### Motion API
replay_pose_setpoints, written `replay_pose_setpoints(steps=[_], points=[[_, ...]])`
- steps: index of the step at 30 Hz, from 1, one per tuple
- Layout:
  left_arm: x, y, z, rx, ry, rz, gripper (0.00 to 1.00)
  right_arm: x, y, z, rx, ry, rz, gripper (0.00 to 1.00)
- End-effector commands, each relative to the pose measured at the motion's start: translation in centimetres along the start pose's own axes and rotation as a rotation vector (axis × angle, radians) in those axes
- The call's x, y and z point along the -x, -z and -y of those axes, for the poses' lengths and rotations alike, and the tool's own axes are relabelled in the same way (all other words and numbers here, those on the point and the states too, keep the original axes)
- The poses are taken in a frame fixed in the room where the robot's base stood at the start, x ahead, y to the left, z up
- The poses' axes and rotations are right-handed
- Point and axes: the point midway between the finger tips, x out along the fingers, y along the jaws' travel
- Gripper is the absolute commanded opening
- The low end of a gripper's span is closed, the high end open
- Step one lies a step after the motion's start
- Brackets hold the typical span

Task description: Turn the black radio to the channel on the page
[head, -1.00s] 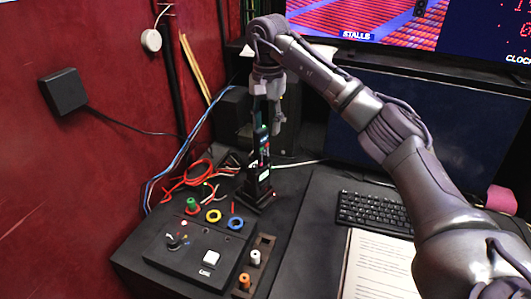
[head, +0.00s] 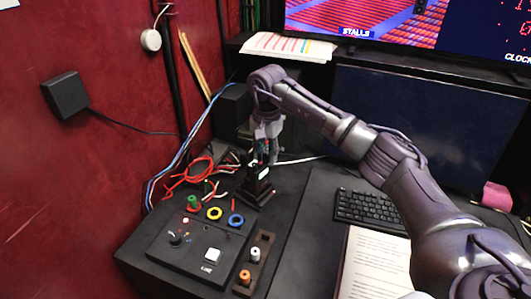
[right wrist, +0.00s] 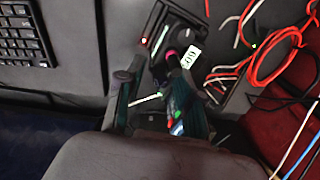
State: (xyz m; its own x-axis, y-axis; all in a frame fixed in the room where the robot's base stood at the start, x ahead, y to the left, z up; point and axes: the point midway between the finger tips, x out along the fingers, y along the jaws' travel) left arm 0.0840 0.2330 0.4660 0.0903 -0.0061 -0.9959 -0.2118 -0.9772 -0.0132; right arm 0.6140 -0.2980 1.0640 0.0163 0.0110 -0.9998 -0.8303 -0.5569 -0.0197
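The black radio (head: 261,172) stands upright in a black base (head: 257,192) at the back of the console. My right gripper (head: 266,154) points down at its top and covers its upper part in the head view. In the right wrist view, the fingers of my right gripper (right wrist: 155,98) are apart, with the radio's dark top (right wrist: 168,62) near and partly between them; contact cannot be told. A small white tag (right wrist: 191,56) shows there. The page (head: 374,268) lies on the desk; its print is too small to read. My left gripper is not in view.
A button panel (head: 190,248) with a white switch stands left of the radio's front. Coloured rings and red cables (head: 190,176) lie beside the radio. A keyboard (head: 372,210) is to the right, and orange and white plugs (head: 244,277) are in front. The red wall is close on the left.

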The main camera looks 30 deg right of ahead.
Motion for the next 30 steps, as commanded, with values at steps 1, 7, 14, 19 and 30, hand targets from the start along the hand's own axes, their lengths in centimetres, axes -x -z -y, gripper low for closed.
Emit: replay_pose_setpoints(steps=[1,7,14,19,30], points=[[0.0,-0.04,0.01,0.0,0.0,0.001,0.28,0.02,-0.01,0.01,0.0,0.0,0.0,0.23],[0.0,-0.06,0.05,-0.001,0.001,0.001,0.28,0.03,-0.01,0.01,0.0,0.0,0.0,0.0],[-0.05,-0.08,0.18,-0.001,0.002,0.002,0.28,0.03,0.01,0.01,-0.011,0.0,-0.001,0.0],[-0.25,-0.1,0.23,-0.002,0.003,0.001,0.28,0.01,0.05,0.01,-0.066,0.0,-0.003,0.0],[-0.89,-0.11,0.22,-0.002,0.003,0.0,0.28,0.0,0.04,0.02,-0.316,0.001,-0.008,0.0]])
